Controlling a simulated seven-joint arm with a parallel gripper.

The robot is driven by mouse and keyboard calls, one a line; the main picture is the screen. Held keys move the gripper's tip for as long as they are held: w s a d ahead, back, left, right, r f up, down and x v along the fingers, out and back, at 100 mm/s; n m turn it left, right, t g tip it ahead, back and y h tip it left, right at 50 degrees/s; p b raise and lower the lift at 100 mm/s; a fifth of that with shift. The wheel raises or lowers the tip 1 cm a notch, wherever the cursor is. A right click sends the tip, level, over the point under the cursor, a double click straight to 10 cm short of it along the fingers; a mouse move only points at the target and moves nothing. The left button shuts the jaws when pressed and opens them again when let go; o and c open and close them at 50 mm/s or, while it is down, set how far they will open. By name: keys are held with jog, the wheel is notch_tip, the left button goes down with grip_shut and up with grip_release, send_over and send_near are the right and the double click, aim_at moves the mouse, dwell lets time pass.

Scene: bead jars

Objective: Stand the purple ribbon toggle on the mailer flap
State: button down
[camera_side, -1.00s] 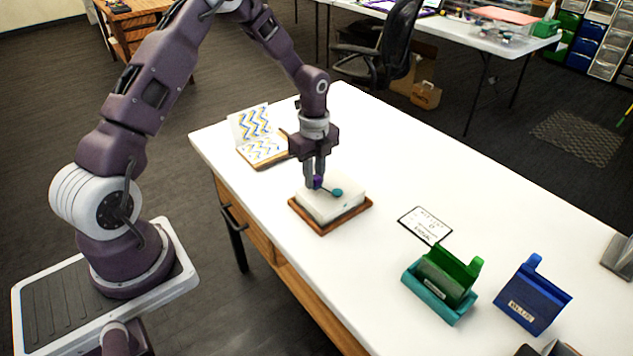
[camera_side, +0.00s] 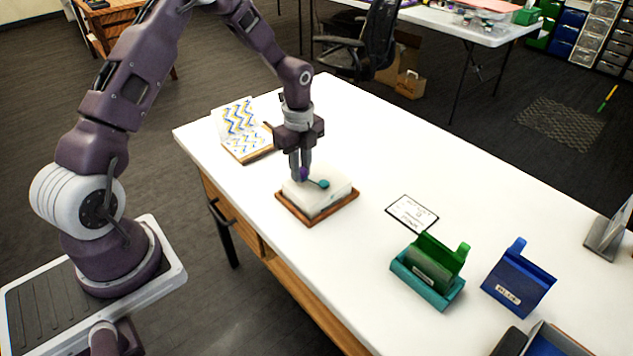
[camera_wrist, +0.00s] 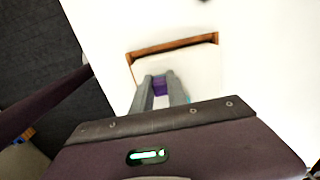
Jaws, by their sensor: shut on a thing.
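The ribbon toggle has a purple end (camera_side: 304,174), a thin dark bar and a teal end (camera_side: 324,184). It lies at the top of a thick white block (camera_side: 330,190) in a brown wooden tray (camera_side: 310,221). My gripper (camera_side: 301,177) points down and is shut on the purple end. A zigzag-patterned folded piece (camera_side: 240,120), apparently the mailer, stands at the table's far left, one panel raised and one lying on a wooden base.
A printed card (camera_side: 412,213) lies right of the tray. A green holder (camera_side: 436,257) in a teal base (camera_side: 425,287) and a blue holder (camera_side: 519,278) stand further right. A grey stand (camera_side: 606,236) is at the right edge. The white table between is clear.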

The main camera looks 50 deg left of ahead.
jog(key=shift+w, duration=0.15)
dwell(0.8)
jog(key=shift+w, duration=1.25)
jog(key=shift+f, duration=0.4)
jog(key=c, duration=1.2)
grip_release()
jog(key=shift+c, duration=0.2)
